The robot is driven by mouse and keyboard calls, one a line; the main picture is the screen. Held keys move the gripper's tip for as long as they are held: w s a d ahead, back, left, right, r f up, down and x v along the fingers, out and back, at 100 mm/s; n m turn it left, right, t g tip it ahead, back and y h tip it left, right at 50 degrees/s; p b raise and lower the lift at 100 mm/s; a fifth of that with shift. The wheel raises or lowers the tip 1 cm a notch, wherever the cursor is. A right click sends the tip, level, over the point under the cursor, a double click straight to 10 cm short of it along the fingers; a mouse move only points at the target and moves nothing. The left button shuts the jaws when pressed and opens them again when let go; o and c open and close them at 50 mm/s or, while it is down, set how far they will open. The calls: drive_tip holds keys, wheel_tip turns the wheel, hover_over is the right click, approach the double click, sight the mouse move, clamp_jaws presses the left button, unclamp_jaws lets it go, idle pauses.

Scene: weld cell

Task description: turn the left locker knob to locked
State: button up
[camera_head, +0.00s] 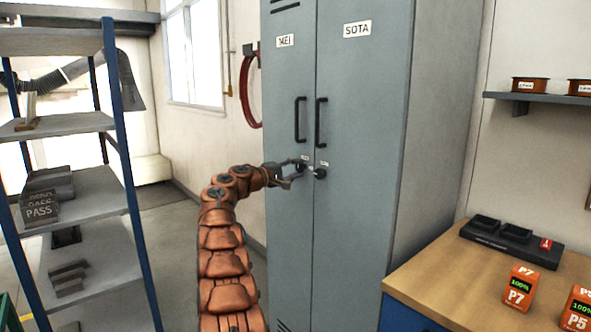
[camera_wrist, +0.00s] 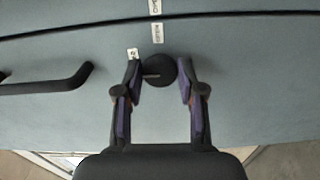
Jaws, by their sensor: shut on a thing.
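The left locker door (camera_head: 287,230) is shut and bears the "MEI" label and a black vertical handle (camera_head: 300,120). My gripper (camera_head: 303,172) reaches the door from the left in the head view and partly hides this knob.
The right locker door (camera_head: 360,220), labelled "SOTA", has its own handle (camera_head: 321,122) and dark knob (camera_head: 320,173) close to my fingers. A shelf rack (camera_head: 95,190) stands at left. A workbench (camera_head: 440,285) with a charger (camera_head: 512,242) stands at right.

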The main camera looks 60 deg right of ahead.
drive_tip(key=shift+n, duration=0.4)
drive_tip(key=o, duration=1.1)
drive_tip(key=shift+w, duration=0.1)
drive_tip(key=shift+v, duration=5.95)
drive_tip(key=shift+a+r, duration=0.1)
drive_tip(key=shift+a, duration=0.05)
